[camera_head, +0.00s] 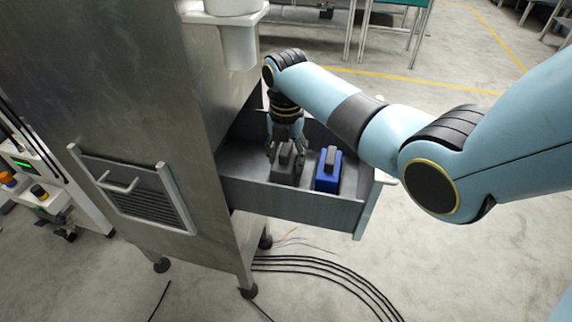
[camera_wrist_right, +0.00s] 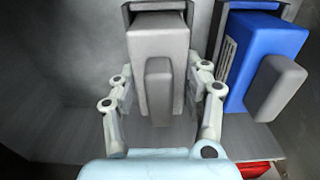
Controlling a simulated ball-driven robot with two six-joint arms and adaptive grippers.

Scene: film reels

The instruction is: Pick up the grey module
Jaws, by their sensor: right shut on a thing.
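The grey module (camera_head: 287,164) is a boxy block with a raised handle, in the open metal drawer (camera_head: 293,201) in the head view. It fills the middle of the right wrist view (camera_wrist_right: 158,60), its far end near a dark-framed slot. My right gripper (camera_head: 285,147) reaches down into the drawer from above. Its fingers (camera_wrist_right: 160,95) lie along both sides of the grey module and are shut on it. The lower part of the module is hidden by the drawer's front wall in the head view. My left gripper is not in view.
A blue module (camera_head: 328,170) with a grey handle stands close to the right of the grey one. Steel cabinet (camera_head: 120,90) walls rise left of the drawer. Black cables (camera_head: 325,268) lie on the floor below. A red thing (camera_wrist_right: 254,169) shows at the wrist view's bottom edge.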

